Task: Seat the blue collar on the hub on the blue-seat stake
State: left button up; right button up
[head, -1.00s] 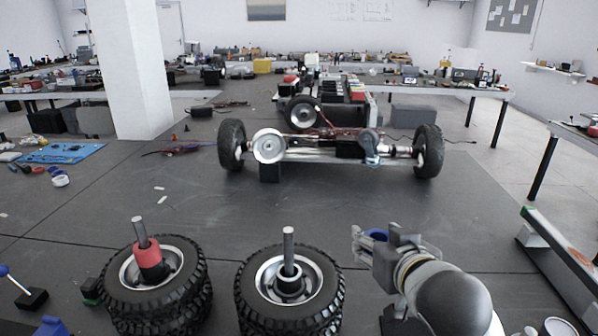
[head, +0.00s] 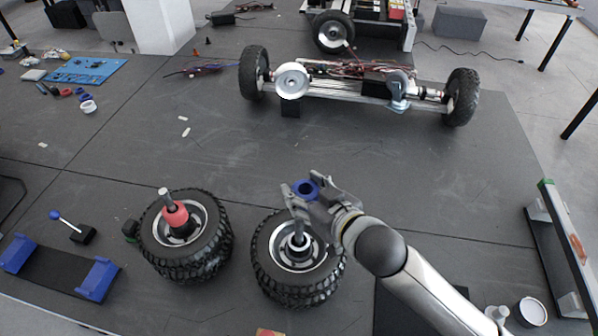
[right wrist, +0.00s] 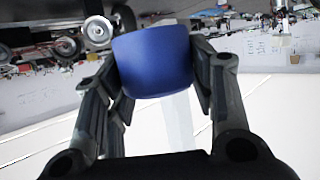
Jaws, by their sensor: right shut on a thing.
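In the right wrist view the blue collar (right wrist: 153,62) sits between the two fingers. In the head view the gripper is over the far side of the right-hand wheel stack (head: 268,270). A bare metal stake (head: 299,240) stands up from that stack's hub (head: 291,254), just below the collar in the picture. The collar looks apart from the stake; its exact height is unclear. No blue seat shows there. My left gripper is not in view.
The left wheel stack (head: 160,258) has a red collar (head: 176,214) around its stake. A chassis axle with wheels (head: 345,85) lies beyond. A blue-ended cradle (head: 95,280) is at left, a green-ended rail (head: 558,245) at right.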

aim_at(301, 237)
jog(key=shift+s+a+r+p, duration=0.15)
jog(key=shift+s+a+p, duration=0.2)
jog(key=shift+a, duration=0.2)
jog(key=shift+s+a+n, duration=0.1)
jog(key=shift+s+n, duration=0.05)
jog(key=shift+n, duration=0.15)
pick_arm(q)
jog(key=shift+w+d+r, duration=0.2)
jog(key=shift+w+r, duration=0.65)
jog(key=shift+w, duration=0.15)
pick_arm(e)
jog(key=shift+y, duration=0.3)
jog(key=shift+f, duration=0.25)
jog(key=shift+f+b, duration=1.1)
jog(key=shift+f, duration=0.5)
notch_tip(301, 237, down, 10)
jog(key=b, duration=0.5)
jog(key=shift+r+b, duration=0.1)
jog(key=shift+b, duration=0.25)
pick_arm(q)
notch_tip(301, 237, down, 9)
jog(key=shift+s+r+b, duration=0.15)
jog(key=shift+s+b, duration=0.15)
jog(key=shift+b, duration=0.15)
pick_arm(e)
jog(key=shift+f, duration=0.8)
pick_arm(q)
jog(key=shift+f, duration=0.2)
pick_arm(e)
jog(key=shift+f, duration=0.55)
